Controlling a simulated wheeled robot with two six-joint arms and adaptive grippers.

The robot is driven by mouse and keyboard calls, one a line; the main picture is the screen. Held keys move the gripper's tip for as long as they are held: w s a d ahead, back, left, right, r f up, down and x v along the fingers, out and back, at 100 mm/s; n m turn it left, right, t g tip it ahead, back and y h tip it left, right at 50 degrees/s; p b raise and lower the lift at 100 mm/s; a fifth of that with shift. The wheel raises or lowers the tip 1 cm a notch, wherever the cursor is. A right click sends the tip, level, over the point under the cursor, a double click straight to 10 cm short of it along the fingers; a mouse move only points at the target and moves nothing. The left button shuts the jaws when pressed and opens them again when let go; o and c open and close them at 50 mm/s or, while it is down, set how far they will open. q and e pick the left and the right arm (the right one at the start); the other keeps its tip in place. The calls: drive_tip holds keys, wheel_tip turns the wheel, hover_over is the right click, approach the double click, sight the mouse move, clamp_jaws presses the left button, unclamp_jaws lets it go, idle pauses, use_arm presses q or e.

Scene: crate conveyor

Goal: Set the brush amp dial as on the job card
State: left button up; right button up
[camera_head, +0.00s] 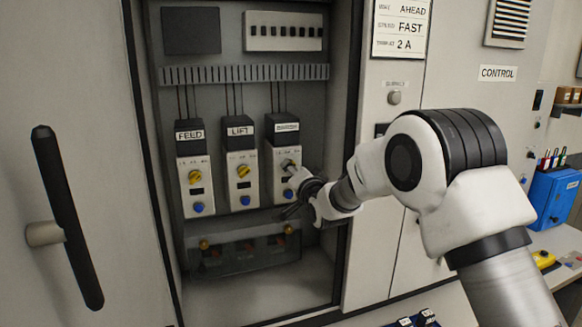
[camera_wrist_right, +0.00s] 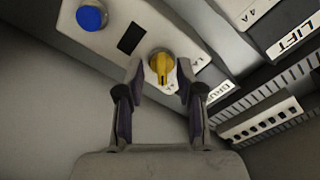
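The brush module (camera_head: 279,191) is the rightmost of three white units in the open cabinet; the wrist view shows part of its label (camera_wrist_right: 220,91). Its yellow dial (camera_wrist_right: 162,66) has a dark pointer line toward the picture's bottom, on the label side. My right gripper (camera_wrist_right: 160,72) is open with a finger on either side of the dial, with small gaps visible. The job card (camera_head: 401,27) at the top reads AHEAD, FAST and 2 A. My left gripper is out of view.
The lift module (camera_head: 242,183) and feed module (camera_head: 195,187) stand to the left, each with a yellow dial and blue button. The brush module's blue button (camera_wrist_right: 91,16) is beside its dark window. A clear-fronted box (camera_head: 245,252) sits below. The cabinet door (camera_head: 75,120) stands left.

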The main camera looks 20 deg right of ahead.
drive_tip(key=shift+w+d+r, duration=0.15)
drive_tip(key=shift+w+r, duration=0.05)
drive_tip(key=shift+r, duration=0.1)
drive_tip(key=shift+w+f, duration=0.15)
clamp_jaws()
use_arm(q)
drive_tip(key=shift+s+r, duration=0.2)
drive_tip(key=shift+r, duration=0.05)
